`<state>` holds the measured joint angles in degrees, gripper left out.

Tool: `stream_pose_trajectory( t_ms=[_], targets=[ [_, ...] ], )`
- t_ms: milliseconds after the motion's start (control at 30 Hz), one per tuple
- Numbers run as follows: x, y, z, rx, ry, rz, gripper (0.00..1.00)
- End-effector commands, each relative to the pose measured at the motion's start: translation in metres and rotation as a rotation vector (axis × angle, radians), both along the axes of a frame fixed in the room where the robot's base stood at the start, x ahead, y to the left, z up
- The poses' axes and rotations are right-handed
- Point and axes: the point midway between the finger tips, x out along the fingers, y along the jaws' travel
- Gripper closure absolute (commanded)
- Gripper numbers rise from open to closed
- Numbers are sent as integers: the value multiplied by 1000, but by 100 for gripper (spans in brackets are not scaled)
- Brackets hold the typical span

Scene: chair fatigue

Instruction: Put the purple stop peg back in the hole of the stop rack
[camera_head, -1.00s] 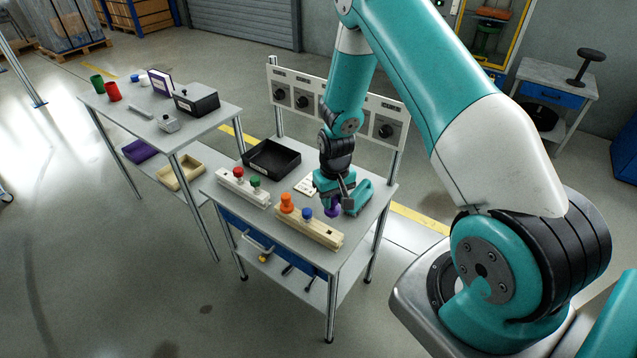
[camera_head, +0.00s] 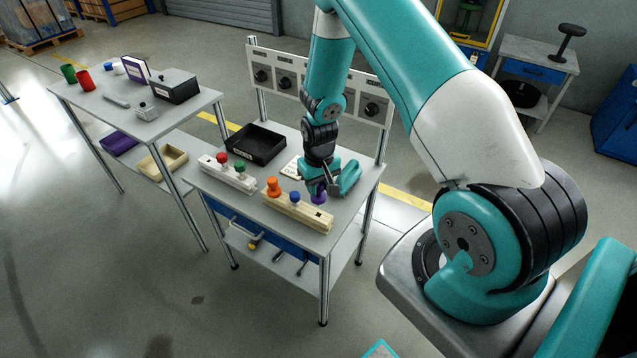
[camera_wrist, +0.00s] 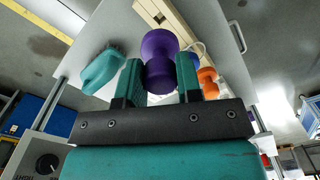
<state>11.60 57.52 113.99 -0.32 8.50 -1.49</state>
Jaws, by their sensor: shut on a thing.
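The purple stop peg (camera_head: 318,197) is in my gripper (camera_wrist: 160,88), between the two teal fingers. In the wrist view the purple peg (camera_wrist: 160,58) shows a wide rounded head and a narrower waist. A pale wooden rack (camera_head: 318,219) lies along the front of the table, with an orange peg (camera_head: 273,187) and a blue peg (camera_head: 295,198) in it. My gripper is behind the rack's right end. The rack (camera_wrist: 175,18) appears beyond the peg in the wrist view. The peg's lower end and any contact with the table are unclear.
A teal object (camera_head: 350,178) lies right of my gripper. A panel with knobs (camera_head: 318,84) rises at the table's back.

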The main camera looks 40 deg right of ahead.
Motion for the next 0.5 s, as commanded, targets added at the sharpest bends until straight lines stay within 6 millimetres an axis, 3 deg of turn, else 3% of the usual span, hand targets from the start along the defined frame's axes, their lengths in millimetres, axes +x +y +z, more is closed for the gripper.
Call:
stream_pose_trajectory(
  t_ms=[200,500],
  targets=[
    [0,0,-24,0,0,0,88],
    [0,0,-29,0,-1,0,88]
  ],
)
